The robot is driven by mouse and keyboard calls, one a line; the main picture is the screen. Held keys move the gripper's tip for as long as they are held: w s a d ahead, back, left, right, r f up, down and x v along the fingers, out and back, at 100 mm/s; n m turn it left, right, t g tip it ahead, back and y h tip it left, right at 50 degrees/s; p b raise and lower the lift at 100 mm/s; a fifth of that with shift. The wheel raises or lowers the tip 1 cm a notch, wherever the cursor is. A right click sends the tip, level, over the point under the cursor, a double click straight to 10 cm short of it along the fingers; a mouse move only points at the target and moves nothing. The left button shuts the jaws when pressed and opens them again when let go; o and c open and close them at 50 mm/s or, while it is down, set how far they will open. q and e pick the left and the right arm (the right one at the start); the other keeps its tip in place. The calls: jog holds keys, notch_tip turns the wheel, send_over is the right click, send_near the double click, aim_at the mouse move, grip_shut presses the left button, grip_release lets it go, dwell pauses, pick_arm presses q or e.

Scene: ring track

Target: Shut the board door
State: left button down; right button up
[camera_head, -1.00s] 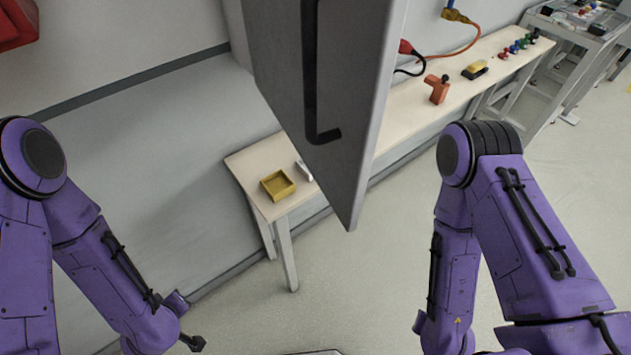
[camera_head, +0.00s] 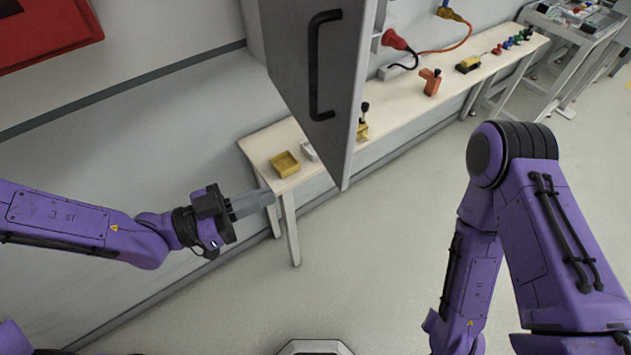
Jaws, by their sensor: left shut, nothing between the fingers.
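The grey board door (camera_head: 285,60) stands open, jutting out from the wall at the top middle. A black bar handle (camera_head: 315,70) is on its face. My left gripper (camera_head: 268,197) is shut and empty, pointing right, below and left of the door and apart from it. It shows in front of the left end of the bench. My right arm (camera_head: 530,230) is at the right; its gripper is out of the picture. The inside of the board is mostly hidden behind the door.
A long narrow bench (camera_head: 400,103) runs along the wall behind the door. It bears a yellow tray (camera_head: 285,164), an orange tool (camera_head: 431,82) and several small items. A red box (camera_head: 45,32) hangs at the upper left. The floor in front is clear.

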pick_arm(q)
jog(key=b, duration=0.6)
send_near(330, 174)
jog(key=d, duration=0.2)
jog(key=p+x, duration=0.1)
jog(key=x, duration=0.1)
jog(key=p+x, duration=0.1)
jog(key=x, duration=0.1)
jog(key=shift+w+r, duration=0.15)
jog(key=shift+w, duration=0.25)
jog(key=shift+w+d, duration=0.1)
jog(key=shift+d, duration=0.25)
